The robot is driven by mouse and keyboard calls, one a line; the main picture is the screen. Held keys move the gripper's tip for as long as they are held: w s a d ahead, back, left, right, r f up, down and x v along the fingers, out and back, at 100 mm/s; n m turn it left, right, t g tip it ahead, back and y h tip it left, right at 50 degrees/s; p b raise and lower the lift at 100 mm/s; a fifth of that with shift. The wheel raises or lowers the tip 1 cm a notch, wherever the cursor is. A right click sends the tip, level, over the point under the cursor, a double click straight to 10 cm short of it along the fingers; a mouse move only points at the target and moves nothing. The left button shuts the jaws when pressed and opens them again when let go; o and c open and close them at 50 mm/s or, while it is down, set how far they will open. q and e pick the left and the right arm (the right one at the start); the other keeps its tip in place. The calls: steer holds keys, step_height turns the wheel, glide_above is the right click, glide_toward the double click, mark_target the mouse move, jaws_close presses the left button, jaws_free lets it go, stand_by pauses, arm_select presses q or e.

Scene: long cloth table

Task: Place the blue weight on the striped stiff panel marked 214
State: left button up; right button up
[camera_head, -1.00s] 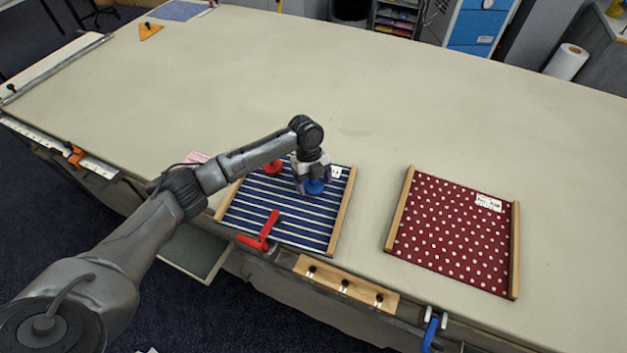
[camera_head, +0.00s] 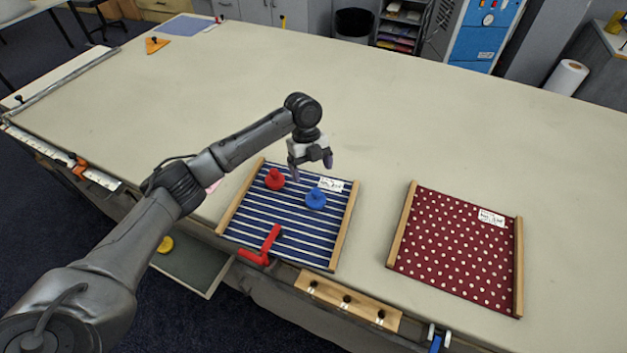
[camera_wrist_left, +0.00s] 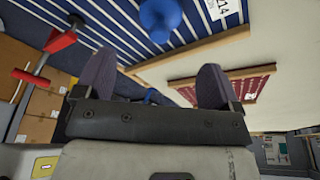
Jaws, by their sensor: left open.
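The blue weight (camera_head: 315,198) stands on the striped stiff panel (camera_head: 296,229), a navy panel with white stripes and wooden side strips. It sits right of the red weight (camera_head: 275,179) and near a white label (camera_head: 331,185). In the left wrist view the blue weight (camera_wrist_left: 160,16) rests on the stripes, and the label (camera_wrist_left: 222,8) beside it shows "214" in part. My left gripper (camera_head: 311,166) is open and empty, above the panel's far edge and apart from the blue weight. In the left wrist view its fingers (camera_wrist_left: 155,82) are spread with nothing between them. My right gripper is not in view.
A red clamp (camera_head: 263,247) grips the near edge of the striped panel. A dotted maroon panel (camera_head: 455,250) lies to the right. A yellow object (camera_head: 166,244) sits on a low shelf below the table edge.

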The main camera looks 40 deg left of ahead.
arm_select(q)
steer(key=shift+v, duration=1.15)
steer(key=shift+r, duration=0.1)
